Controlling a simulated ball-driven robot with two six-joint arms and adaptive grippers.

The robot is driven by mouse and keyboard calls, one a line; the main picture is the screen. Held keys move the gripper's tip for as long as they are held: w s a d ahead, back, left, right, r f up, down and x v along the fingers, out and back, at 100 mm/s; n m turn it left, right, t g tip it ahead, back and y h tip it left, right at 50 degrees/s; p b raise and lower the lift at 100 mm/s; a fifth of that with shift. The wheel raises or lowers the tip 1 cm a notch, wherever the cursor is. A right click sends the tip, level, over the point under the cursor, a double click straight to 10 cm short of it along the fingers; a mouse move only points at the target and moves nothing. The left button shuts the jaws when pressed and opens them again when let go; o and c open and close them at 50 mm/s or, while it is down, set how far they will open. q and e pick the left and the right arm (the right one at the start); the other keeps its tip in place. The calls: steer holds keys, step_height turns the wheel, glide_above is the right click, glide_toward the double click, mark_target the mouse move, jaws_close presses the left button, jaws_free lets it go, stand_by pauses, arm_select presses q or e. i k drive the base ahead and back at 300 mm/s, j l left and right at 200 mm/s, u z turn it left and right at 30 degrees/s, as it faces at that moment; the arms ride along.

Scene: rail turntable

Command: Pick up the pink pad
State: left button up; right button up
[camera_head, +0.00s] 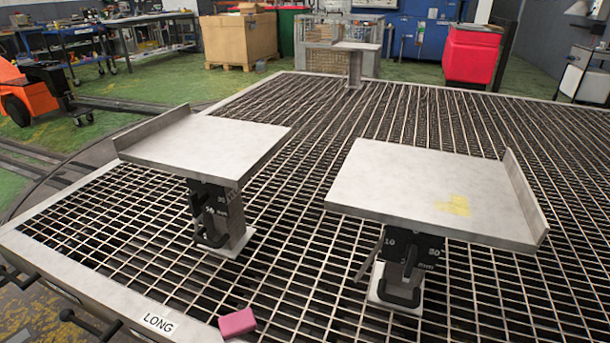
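A small pink pad (237,323) lies at the near edge of the metal grating, close to the bottom of the head view. It rests beside the light frame edge, just right of the label reading LONG. Its top and front side show, and nothing covers it. Neither of my grippers shows in this view.
Two grey plates on posts, a left one (205,145) and a right one (425,190), stand above the grating (310,270) beyond the pad. Dark handles (90,323) stick out at the lower left. The grating around the pad is clear. A red bin (470,55) stands far back.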

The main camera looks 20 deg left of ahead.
mark_target(234, 325)
steer(key=u, duration=1)
steer(key=k+u, duration=0.1)
steer(key=u, duration=0.25)
steer(key=k+u, duration=0.1)
steer(key=u, duration=0.25)
steer(key=k+j+u, duration=0.1)
steer(key=u, duration=0.25)
